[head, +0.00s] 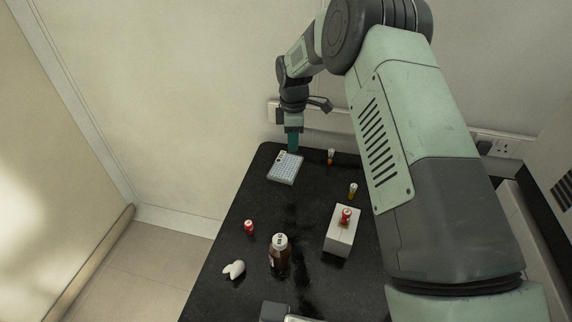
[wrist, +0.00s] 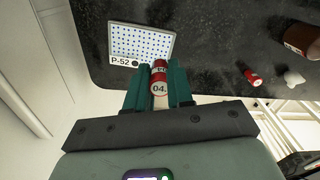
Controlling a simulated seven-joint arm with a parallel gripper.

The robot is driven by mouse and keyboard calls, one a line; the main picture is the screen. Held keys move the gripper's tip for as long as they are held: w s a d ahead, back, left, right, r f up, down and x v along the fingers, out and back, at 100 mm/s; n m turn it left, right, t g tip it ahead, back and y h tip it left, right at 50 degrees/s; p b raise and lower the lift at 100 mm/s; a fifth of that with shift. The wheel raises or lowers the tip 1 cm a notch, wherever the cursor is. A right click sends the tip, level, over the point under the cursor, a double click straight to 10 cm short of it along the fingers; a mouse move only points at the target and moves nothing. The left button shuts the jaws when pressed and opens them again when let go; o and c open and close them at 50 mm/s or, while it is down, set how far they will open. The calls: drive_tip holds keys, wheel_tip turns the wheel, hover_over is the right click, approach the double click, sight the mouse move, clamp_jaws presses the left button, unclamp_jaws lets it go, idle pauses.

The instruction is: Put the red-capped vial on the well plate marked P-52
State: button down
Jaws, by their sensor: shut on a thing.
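My gripper (head: 292,148) is at the far end of the table, beside and over the rear edge of the well plate (head: 285,170). In the wrist view my gripper (wrist: 157,76) is shut on a red-capped vial (wrist: 160,68), whose end reads "04.". The plate (wrist: 140,43) shows a white face with blue wells and the label P-52. The held vial appears next to the plate's labelled edge; whether it touches the plate I cannot tell. In the head view the teal fingers hide the held vial.
Another red-topped vial (head: 346,214) sits on a white block (head: 339,240). A brown bottle (head: 280,254) and a white lobed object (head: 234,269) are nearer. The table is clear just in front of the plate.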

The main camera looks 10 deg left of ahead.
sight(293, 171)
drive_tip(key=shift+w+d+f, duration=0.1)
drive_tip(key=shift+w+f, duration=0.05)
drive_tip(key=shift+w, duration=0.15)
wheel_tip(293, 171, down, 10)
drive_tip(key=shift+w+r, duration=0.1)
drive_tip(key=shift+r, duration=0.15)
drive_tip(key=shift+f, duration=0.2)
drive_tip(key=c, duration=1)
unclamp_jaws()
